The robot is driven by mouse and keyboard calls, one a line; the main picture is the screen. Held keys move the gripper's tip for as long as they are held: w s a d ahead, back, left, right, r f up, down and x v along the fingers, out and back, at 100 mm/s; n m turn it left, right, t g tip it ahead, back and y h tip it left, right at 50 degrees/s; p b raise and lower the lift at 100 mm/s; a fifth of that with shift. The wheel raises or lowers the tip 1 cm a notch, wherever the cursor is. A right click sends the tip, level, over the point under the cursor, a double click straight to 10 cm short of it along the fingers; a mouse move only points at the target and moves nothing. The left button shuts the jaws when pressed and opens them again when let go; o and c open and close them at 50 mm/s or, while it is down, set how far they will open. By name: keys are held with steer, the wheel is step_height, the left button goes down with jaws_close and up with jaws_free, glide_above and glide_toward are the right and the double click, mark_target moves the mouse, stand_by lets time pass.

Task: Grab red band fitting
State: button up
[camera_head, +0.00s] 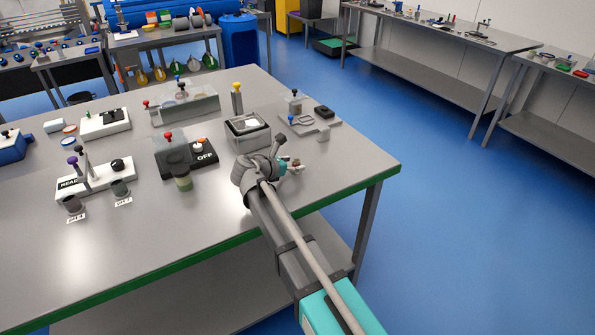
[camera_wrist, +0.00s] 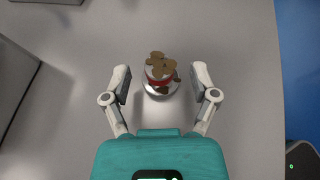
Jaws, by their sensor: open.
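The red band fitting (camera_wrist: 158,74) shows in the wrist view as a small brown-topped piece with a red band around it. It stands on a light round base or foot on the grey table. My gripper (camera_wrist: 160,71) is open, with one finger to the left and one to the right of the fitting and a clear gap on both sides. In the head view my gripper (camera_head: 291,168) is low over the table's right part. A small brownish bit of the fitting (camera_head: 296,162) shows beside the fingers there; the rest is hidden.
A grey open box (camera_head: 248,133) and a grey plate (camera_head: 313,126) with small items stand just behind my gripper. A dark unit marked OFF (camera_head: 204,155) and a jar (camera_head: 182,178) stand to the left. The table's front right is clear.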

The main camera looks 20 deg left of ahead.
steer(key=shift+x, duration=0.75)
jaws_close()
